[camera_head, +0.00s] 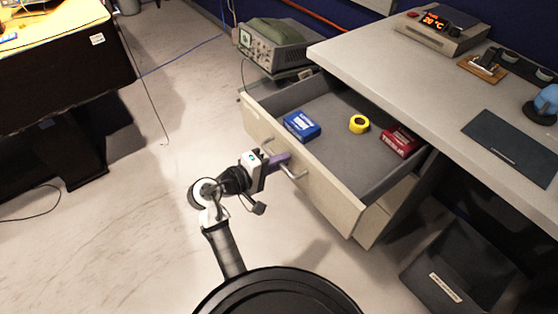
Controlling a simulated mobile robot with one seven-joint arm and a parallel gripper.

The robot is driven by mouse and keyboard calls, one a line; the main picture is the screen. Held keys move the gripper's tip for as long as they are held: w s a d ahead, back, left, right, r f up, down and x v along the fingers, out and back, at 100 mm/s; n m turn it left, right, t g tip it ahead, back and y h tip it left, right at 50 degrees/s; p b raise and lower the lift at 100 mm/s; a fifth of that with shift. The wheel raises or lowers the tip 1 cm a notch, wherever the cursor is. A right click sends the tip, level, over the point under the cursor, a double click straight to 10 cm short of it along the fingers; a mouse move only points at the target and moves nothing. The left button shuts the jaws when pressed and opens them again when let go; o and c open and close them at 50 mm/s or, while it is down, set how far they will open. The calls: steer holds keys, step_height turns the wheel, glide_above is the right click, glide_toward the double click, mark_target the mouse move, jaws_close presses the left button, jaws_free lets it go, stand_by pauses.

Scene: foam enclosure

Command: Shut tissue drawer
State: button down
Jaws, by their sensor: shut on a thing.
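The open drawer (318,196) is pulled well out from under the grey desktop, its beige front facing lower left. A curved metal handle (294,174) is on its front. My gripper (279,161) is at the handle and shut on it; the fingertips are small and partly hidden by the wrist. Inside the drawer are a blue box (301,126), a yellow roll (359,124) and a red box (400,141). The drawer's inner floor is grey and mostly bare. I cannot tell which item holds tissues.
The desktop (385,58) carries a display device (440,30) and a dark mat (513,146). An oscilloscope (272,44) stands behind the drawer's left end. The floor at left is open, with thin cables.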

steer(key=r+x, duration=0.1)
steer(key=x, duration=0.6)
steer(key=r+p+x, duration=0.1)
steer(key=r+x, duration=0.1)
steer(key=x, duration=0.5)
steer(key=r+p+x, duration=0.1)
steer(key=x, duration=0.6)
steer(key=shift+w+d+r, duration=0.25)
steer(key=shift+w+d, duration=0.25)
steer(key=shift+d, duration=0.15)
steer(key=c, duration=1.6)
jaws_free()
steer(key=b+v, duration=0.2)
steer(key=v, duration=1.2)
steer(key=shift+b, duration=0.35)
